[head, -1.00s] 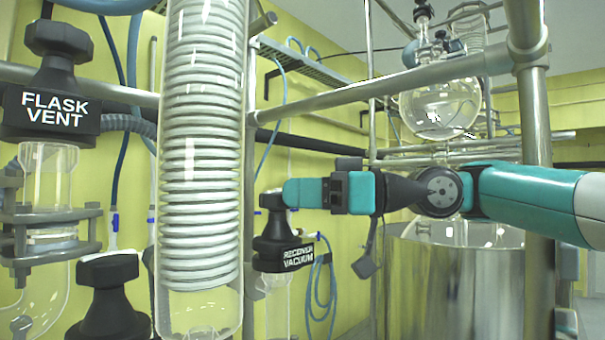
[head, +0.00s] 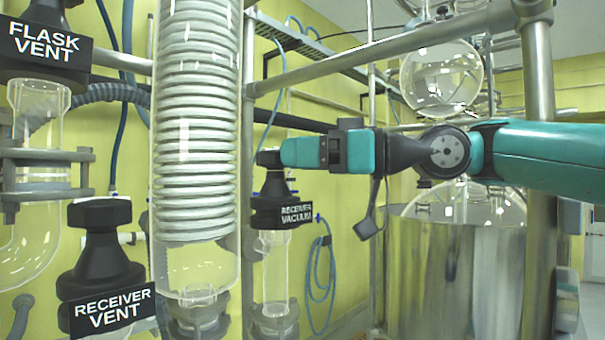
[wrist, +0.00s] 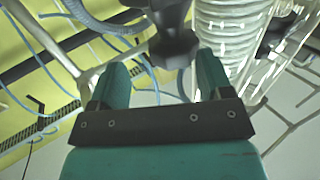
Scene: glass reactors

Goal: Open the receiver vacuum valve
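The receiver vacuum valve (head: 273,210) has a black knob and a collar labelled RECEIVER VACUUM, above a clear glass tube. It stands just right of the coiled condenser in the head view. My gripper (head: 284,154) comes in from the right at the height of the knob's top, and its teal near finger covers part of the knob. In the wrist view my gripper (wrist: 160,72) has its two teal fingers wide apart. The black knob (wrist: 173,45) shows between and just beyond the fingertips. I cannot tell whether a finger touches it.
The coiled glass condenser (head: 196,130) stands close left of the valve. The receiver vent valve (head: 100,255) and flask vent valve (head: 42,50) are further left. Metal frame bars (head: 395,50) cross above my arm. A round flask (head: 441,80) and a metal vessel (head: 455,280) are at right.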

